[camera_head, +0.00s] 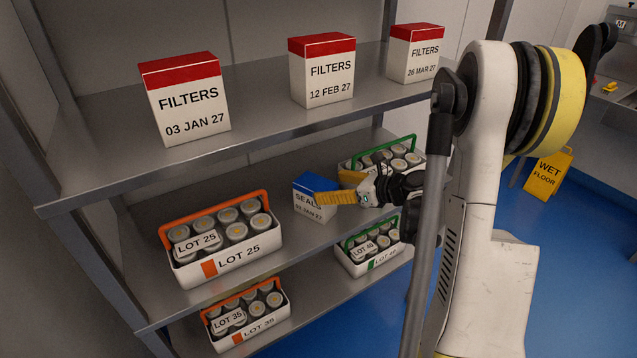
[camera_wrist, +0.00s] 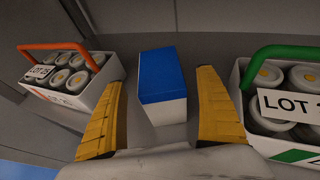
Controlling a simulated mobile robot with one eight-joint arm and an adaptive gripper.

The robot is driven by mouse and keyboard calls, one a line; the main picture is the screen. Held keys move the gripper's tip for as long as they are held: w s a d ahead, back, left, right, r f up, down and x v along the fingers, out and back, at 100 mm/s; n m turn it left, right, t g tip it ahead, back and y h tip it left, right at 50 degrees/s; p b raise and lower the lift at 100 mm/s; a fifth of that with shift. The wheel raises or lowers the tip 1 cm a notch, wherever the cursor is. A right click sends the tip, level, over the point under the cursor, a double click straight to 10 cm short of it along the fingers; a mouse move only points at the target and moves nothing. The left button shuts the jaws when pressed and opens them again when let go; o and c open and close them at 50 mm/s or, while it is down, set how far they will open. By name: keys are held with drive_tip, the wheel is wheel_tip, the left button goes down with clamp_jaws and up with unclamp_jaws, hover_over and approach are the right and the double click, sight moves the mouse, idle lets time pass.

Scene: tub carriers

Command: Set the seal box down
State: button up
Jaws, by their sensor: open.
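The seal box (camera_head: 314,203) is white with a blue lid and stands upright on the middle shelf. In the wrist view the seal box (camera_wrist: 162,82) sits between and just beyond my two yellow fingers. My gripper (camera_head: 338,188) is open in front of the box, and one finger covers part of its label in the head view. In the wrist view my gripper (camera_wrist: 162,105) shows a gap between each finger and the box. The box appears to rest on the shelf.
An orange-handled LOT 25 carrier (camera_head: 222,245) stands left of the box; a green-handled carrier (camera_head: 385,155) stands right. LOT 35 (camera_head: 248,318) and another green-handled carrier (camera_head: 368,252) are below. Filter boxes (camera_head: 185,100) stand on the upper shelf (camera_head: 265,95) overhead.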

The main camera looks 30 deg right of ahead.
drive_tip(key=p+v, duration=0.1)
drive_tip(key=v, duration=0.5)
drive_tip(key=s+a+r+n+g+h, duration=0.1)
drive_tip(key=s+a+r+n+g, duration=0.15)
drive_tip(key=a+n, duration=0.5)
drive_tip(key=s+a+r+n+g+h, duration=0.1)
drive_tip(key=s+a+r+n+g, duration=0.15)
drive_tip(key=a+n, duration=0.55)
drive_tip(key=s+a+r+n+h, duration=0.1)
drive_tip(key=s+a+n, duration=0.2)
drive_tip(key=s+n, duration=0.3)
drive_tip(key=s+a+r+n+h, duration=0.1)
drive_tip(key=s+a+n, duration=0.3)
drive_tip(key=n, duration=0.5)
drive_tip(key=s+h, duration=0.1)
drive_tip(key=s, duration=0.1)
drive_tip(key=shift+s+r+n+h, duration=0.25)
drive_tip(key=shift+r+n+h, duration=0.05)
drive_tip(key=shift+r+n, duration=0.1)
